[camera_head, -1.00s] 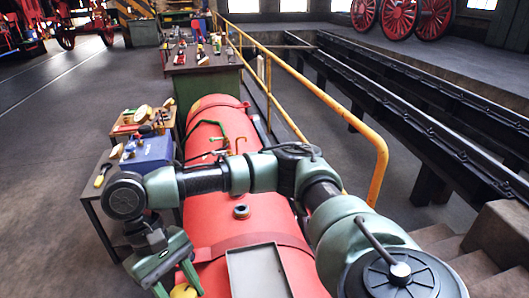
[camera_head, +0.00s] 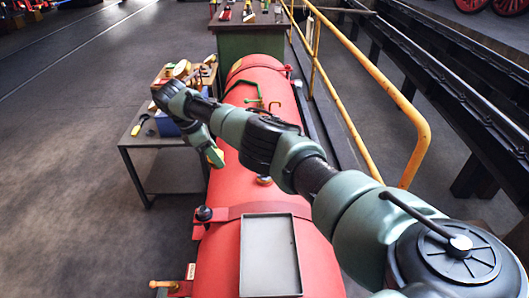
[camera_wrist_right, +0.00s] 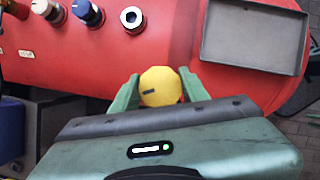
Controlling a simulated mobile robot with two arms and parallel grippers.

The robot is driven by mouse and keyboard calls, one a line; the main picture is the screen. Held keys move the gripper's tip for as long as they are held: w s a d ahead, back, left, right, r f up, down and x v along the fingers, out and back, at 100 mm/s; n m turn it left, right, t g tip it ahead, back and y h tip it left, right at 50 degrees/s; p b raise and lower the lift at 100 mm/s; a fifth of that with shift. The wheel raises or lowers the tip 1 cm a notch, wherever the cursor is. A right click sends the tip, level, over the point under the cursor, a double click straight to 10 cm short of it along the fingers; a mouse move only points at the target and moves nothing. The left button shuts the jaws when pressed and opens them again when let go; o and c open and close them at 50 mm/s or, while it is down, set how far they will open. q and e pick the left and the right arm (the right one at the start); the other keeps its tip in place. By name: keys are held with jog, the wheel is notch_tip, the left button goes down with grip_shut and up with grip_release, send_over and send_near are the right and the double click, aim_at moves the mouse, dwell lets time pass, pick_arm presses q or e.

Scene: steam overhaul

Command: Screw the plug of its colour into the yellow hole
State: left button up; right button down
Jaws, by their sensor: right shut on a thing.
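My right gripper (camera_head: 216,157) is beside or over the left flank of the red boiler (camera_head: 270,220). In the right wrist view its green fingers (camera_wrist_right: 160,82) are shut on a round yellow plug (camera_wrist_right: 160,90) with a dark mark on its top. Whether the plug touches the boiler cannot be told. An open, pale-rimmed hole (camera_wrist_right: 133,20) sits on the boiler beyond the plug. A blue-ringed fitting (camera_wrist_right: 86,12) and a white-and-red one (camera_wrist_right: 43,8) stand in line to its left. No yellow hole shows clearly. My left gripper is out of view.
A grey tray (camera_head: 270,217) lies on the boiler; it also shows in the right wrist view (camera_wrist_right: 253,40). A side table (camera_head: 135,136) with a yellow-handled tool (camera_head: 140,124) and a blue box (camera_head: 167,124) stands left. A yellow railing (camera_head: 352,118) runs along the right.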

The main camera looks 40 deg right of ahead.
jog(key=d+f+n+t+b, duration=0.1)
jog(key=d+f+n, duration=0.2)
jog(key=d, duration=0.3)
jog(key=s+d+f+n+t+b, duration=0.1)
jog(key=d+f+n+b, duration=0.1)
jog(key=d+f, duration=0.4)
jog(key=d+f+n+t+b, duration=0.1)
jog(key=d+f+n+b, duration=0.1)
jog(key=d, duration=0.4)
jog(key=shift+s+d+f+n+t, duration=0.1)
jog(key=shift+d+f+n+t, duration=0.1)
jog(key=shift+f+n, duration=0.4)
jog(key=shift+s+d+f+n+t, duration=0.15)
jog(key=shift+f+n, duration=0.15)
jog(key=shift+f, duration=0.45)
jog(key=shift+w+d+f, duration=0.1)
jog(key=shift+w+d, duration=0.05)
jog(key=shift+f, duration=0.35)
jog(key=shift+f, duration=0.35)
jog(key=shift+f+b, duration=0.35)
jog(key=shift+f, duration=0.1)
dwell(0.6)
